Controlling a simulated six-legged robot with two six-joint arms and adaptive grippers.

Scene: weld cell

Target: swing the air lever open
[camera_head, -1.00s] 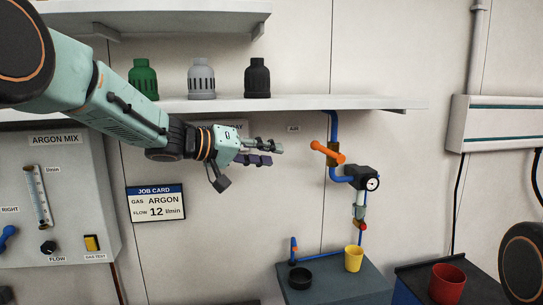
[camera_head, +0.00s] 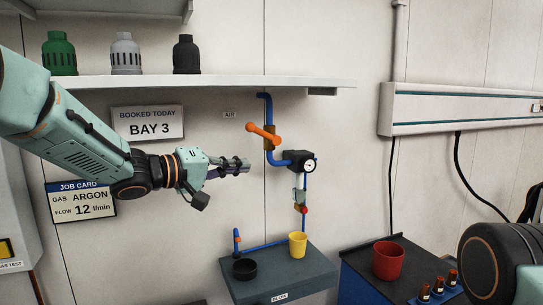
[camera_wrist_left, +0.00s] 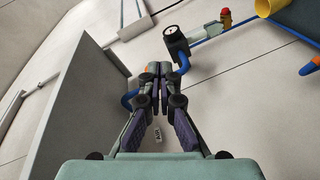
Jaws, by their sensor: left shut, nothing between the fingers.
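The air lever (camera_head: 263,134) is an orange handle on the blue air pipe, below the shelf and right of the AIR label (camera_head: 229,115). It lies across the pipe, tilted down to the right. My left gripper (camera_head: 246,166) is shut and empty, a little left of the lever and lower in the picture. In the left wrist view its fingers (camera_wrist_left: 161,75) meet in front of the pipe and hide most of the lever; a bit of orange shows behind them. My right gripper is not in view.
A black gauge (camera_head: 300,161) sits on the pipe right of the lever. The white shelf (camera_head: 220,83) runs above. Below, a grey bench (camera_head: 285,275) carries a yellow cup (camera_head: 298,245) and a black dish (camera_head: 244,269). A red cup (camera_head: 388,260) stands to the right.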

